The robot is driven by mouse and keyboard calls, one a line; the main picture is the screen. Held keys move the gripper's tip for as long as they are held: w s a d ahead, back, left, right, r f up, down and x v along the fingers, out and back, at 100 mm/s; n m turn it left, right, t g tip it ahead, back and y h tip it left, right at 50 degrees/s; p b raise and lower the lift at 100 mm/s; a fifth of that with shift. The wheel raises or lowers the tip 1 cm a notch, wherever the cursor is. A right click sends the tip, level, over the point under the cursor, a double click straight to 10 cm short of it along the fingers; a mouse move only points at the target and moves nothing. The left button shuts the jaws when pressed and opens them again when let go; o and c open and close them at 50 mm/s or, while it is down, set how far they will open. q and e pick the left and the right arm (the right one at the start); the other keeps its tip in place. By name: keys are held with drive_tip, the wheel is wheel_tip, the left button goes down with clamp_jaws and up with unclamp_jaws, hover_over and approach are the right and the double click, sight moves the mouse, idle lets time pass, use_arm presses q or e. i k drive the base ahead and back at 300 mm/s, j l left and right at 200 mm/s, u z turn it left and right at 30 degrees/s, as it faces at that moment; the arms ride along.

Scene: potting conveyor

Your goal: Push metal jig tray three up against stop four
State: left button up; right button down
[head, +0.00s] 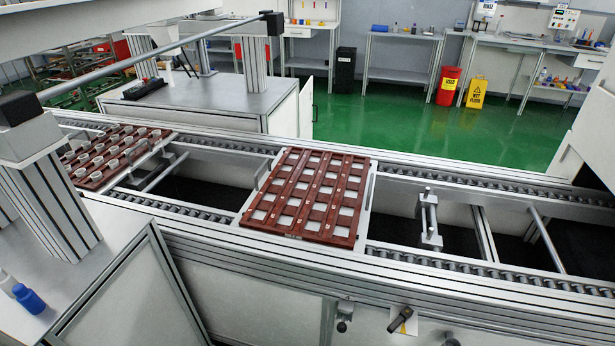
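A reddish-brown jig tray (301,187) with rows of square openings lies flat across the conveyor rails on a pale metal carrier, with a metal handle at its left edge. I cannot read a number on it. To its right, a small upright metal bracket (429,217), which looks like a stop, stands between the rails. A clear gap separates it from the tray. A second reddish-brown tray (99,179) holding several pale round pieces sits on the conveyor farther left. Neither of my grippers is in view.
Roller tracks run along the far rail (470,189) and near rail (450,262), with dark open gaps between them. Crossbars (547,240) span the conveyor at right. A metal post (50,205) stands at left near a blue bottle (29,298). Green floor and benches lie behind.

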sight(322, 197)
drive_tip(key=i+l+u, duration=0.15)
drive_tip(key=u, duration=0.25)
drive_tip(key=i+l+u, duration=0.15)
drive_tip(key=u, duration=0.25)
drive_tip(key=i+l+u, duration=0.1)
drive_tip(key=l+u, duration=0.3)
drive_tip(key=j, duration=0.1)
